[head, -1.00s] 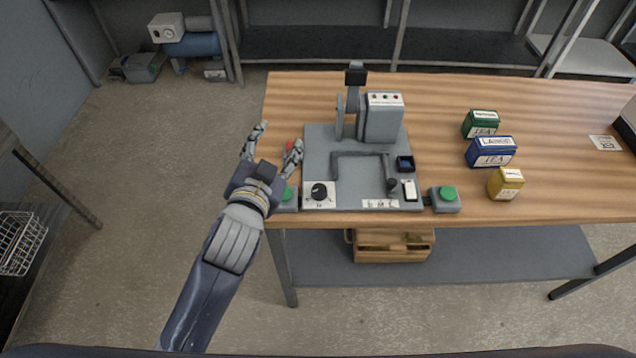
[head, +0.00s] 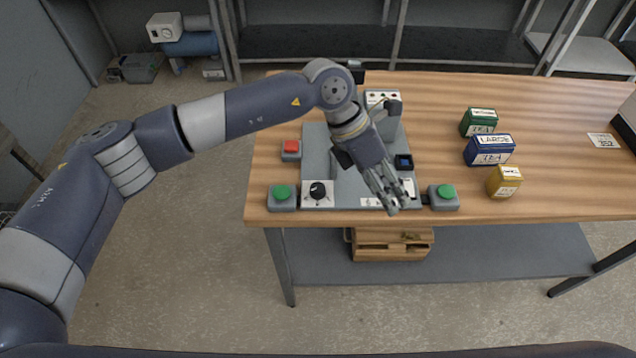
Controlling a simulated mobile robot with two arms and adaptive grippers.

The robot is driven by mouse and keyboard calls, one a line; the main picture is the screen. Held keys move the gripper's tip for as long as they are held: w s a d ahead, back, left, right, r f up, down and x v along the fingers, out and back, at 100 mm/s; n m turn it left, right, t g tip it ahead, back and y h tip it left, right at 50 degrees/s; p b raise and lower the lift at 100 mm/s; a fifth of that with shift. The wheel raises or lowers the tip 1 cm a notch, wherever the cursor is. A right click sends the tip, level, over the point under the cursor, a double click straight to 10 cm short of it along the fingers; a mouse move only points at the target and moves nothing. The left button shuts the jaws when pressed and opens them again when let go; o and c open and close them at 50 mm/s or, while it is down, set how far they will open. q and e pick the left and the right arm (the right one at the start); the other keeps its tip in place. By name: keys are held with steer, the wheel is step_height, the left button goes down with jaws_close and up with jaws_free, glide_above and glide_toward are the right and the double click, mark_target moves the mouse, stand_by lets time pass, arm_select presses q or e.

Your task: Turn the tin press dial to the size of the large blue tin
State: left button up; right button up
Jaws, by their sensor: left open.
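The tin press (head: 318,150) stands on the wooden table, partly hidden behind my left arm. Its black dial (head: 318,190) sits on a white plate at the front left corner of the base; the pointer setting is too small to read. The large blue tin (head: 490,150), labelled LARGE, stands to the right of the press, between a green tin (head: 480,121) and a yellow tin (head: 505,181). My left gripper (head: 392,204) is open and empty over the front right part of the press base, right of the dial and apart from it. My right gripper is not in view.
Green buttons stand at the press's front left (head: 281,196) and front right (head: 445,196). A red button (head: 291,149) is at its left side. A wooden crate (head: 390,250) sits on the shelf below. A white card (head: 603,141) lies on the right of the table.

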mark_target(318, 187)
arm_select(q)
steer(key=w+a+t+y, duration=0.2)
steer(key=w+a+y, duration=0.5)
steer(key=a, duration=0.6)
steer(key=shift+h, duration=0.5)
steer(key=f+p, duration=0.1)
steer(key=f, duration=0.2)
steer(key=f+p, duration=0.1)
steer(key=f, duration=0.2)
steer(key=w+f+p, duration=0.1)
steer(key=f, duration=0.2)
steer(key=shift+d+f+p, duration=0.1)
steer(key=shift+f+p, duration=0.05)
steer(key=shift+p, duration=0.25)
steer(key=shift+w+f, duration=0.1)
steer(key=shift+f, duration=0.3)
steer(key=shift+c, duration=0.6)
steer(key=c, duration=1)
